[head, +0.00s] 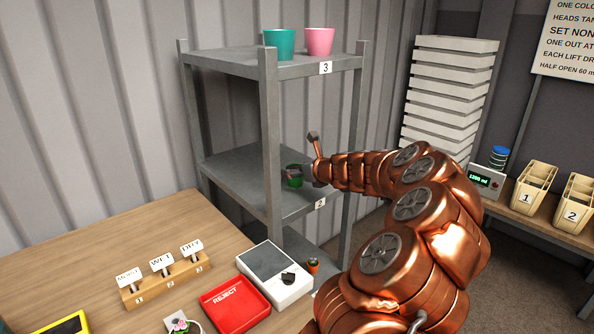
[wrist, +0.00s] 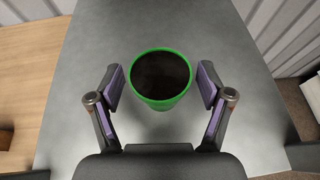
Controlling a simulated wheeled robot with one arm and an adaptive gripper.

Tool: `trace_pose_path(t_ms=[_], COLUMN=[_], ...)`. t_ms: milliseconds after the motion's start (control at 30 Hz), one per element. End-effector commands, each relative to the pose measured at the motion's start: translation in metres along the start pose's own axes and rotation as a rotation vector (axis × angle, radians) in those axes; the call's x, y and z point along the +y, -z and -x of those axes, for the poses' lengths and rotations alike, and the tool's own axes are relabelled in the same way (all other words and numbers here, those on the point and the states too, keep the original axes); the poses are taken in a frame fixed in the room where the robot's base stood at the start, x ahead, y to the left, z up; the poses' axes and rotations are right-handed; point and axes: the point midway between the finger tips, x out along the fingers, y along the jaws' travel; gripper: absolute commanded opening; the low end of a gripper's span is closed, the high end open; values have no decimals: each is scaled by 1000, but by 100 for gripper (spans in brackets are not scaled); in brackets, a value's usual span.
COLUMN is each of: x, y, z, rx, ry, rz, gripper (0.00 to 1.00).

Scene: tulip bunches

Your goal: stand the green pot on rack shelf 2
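The green pot (head: 295,181) stands upright on the middle shelf (head: 240,172), labelled 2, near its right front edge. In the wrist view the pot (wrist: 160,78) is round, with a bright green rim and dark soil inside, on the grey shelf surface (wrist: 160,22). My gripper (wrist: 160,88) is open, with one purple-padded finger on each side of the pot. A gap shows between each pad and the pot. In the head view my gripper (head: 308,165) reaches in from the right, partly hidden by my arm.
Shelf 3 (head: 225,62) above holds a teal pot (head: 279,45) and a pink pot (head: 319,42). A rack post (head: 270,140) stands left of the green pot. The wooden table (head: 120,235) carries a red reject tray (head: 235,306) and a scale (head: 272,272). Shelf 2's left part is clear.

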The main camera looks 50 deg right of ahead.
Motion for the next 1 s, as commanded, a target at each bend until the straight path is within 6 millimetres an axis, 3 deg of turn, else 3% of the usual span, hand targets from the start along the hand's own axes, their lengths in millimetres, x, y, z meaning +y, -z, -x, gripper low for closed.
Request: trace_pose_path(t_ms=[467, 1000], x=[0, -1], y=[-3, -3], z=[4, 76], rx=[0, -1], ry=[0, 4], rz=[0, 0], gripper=[88, 88])
